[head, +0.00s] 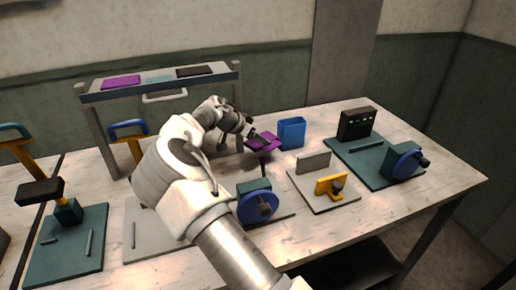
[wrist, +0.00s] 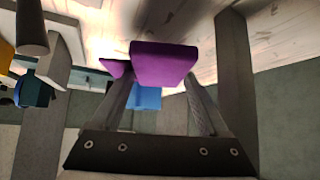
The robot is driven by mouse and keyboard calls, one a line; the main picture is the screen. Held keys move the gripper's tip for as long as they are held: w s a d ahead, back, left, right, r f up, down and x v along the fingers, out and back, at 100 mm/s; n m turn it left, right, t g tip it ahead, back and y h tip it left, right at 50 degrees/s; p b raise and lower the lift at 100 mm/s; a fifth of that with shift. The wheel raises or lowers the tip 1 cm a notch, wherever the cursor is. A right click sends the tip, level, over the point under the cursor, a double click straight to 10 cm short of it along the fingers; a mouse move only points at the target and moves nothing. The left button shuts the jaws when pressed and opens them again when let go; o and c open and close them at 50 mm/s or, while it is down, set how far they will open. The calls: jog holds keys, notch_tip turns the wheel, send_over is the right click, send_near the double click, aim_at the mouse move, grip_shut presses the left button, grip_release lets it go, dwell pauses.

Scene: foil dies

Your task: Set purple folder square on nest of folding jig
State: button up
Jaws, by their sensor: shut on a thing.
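The purple folder (head: 264,143) is in my gripper (head: 254,137), held above the middle of the table in the head view. In the wrist view the folder (wrist: 163,65) sits between the two finger ends of my gripper (wrist: 158,85), which is shut on it. The folder looks slightly opened or tilted, with a second purple flap to its left. The folding jig is not clearly identifiable; a grey base with an upright grey plate and a yellow block (head: 330,185) stands to the right of the folder. My arm hides part of the table's middle.
A blue bin (head: 291,133) stands just right of the folder. A blue-wheeled device (head: 257,206) is in front. A black box and another blue wheel (head: 405,163) share a teal base at right. A raised shelf (head: 215,80) at the back holds flat purple, teal and black pieces.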

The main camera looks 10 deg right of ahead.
notch_tip(320, 180, up, 7)
jog(key=shift+f, duration=0.15)
jog(key=s+d, duration=0.4)
jog(key=s, duration=0.4)
jog(key=s+d, duration=0.3)
jog(key=s, duration=0.5)
jog(key=shift+s+d+f+b, duration=0.15)
jog(key=shift+d+f+b, duration=0.15)
jog(key=shift+d+b, duration=0.1)
jog(key=shift+s, duration=0.1)
